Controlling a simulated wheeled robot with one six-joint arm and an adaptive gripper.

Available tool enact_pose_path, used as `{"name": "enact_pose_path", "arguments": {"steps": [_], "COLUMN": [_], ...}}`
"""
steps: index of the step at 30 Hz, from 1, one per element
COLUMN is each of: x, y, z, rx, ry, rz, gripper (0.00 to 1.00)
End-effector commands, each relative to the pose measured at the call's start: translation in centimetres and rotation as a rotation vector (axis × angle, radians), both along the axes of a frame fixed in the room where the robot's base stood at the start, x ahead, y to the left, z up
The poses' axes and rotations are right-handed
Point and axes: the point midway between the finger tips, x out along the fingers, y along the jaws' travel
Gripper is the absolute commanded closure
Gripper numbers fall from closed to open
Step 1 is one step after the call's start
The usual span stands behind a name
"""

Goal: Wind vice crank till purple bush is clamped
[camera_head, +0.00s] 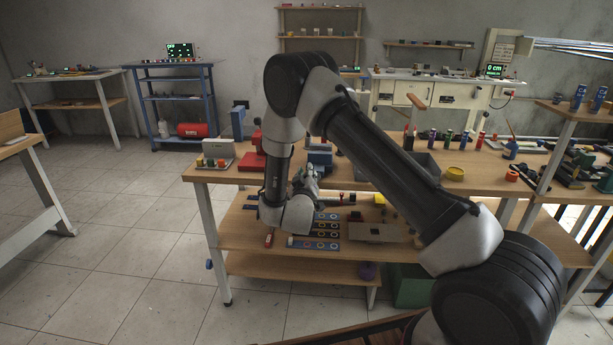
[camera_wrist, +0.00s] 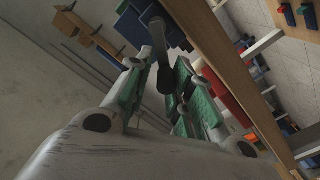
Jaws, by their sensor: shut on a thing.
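In the wrist view my gripper (camera_wrist: 163,72) has its green-padded fingers on either side of a dark crank handle (camera_wrist: 163,45) and is shut on it. The handle runs up to a blue vice (camera_wrist: 137,18) at the wooden bench edge. In the head view my gripper (camera_head: 308,180) is at the bench's front edge, just below the blue vice (camera_head: 320,156), with my arm partly covering it. The crank is too small to make out there. I cannot make out the purple bush or the vice jaws in either view.
A red vice (camera_head: 252,155) and a grey holder (camera_head: 217,153) stand on the bench left of the blue vice. A lower shelf (camera_head: 240,228) with several small parts lies below my gripper. The floor at left is clear.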

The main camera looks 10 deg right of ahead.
Motion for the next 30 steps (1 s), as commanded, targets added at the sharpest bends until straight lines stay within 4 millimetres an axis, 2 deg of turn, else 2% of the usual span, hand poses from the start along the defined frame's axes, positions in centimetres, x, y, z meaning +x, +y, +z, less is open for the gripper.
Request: {"name": "enact_pose_path", "arguments": {"steps": [1,30], "x": [-0.39,-0.6], "y": [-0.36,-0.87], "z": [-0.7,-0.1], "rx": [0.007,0.188], "ry": [0.016,-0.043], "rz": [-0.006,-0.005], "gripper": [1.0,1.0]}}
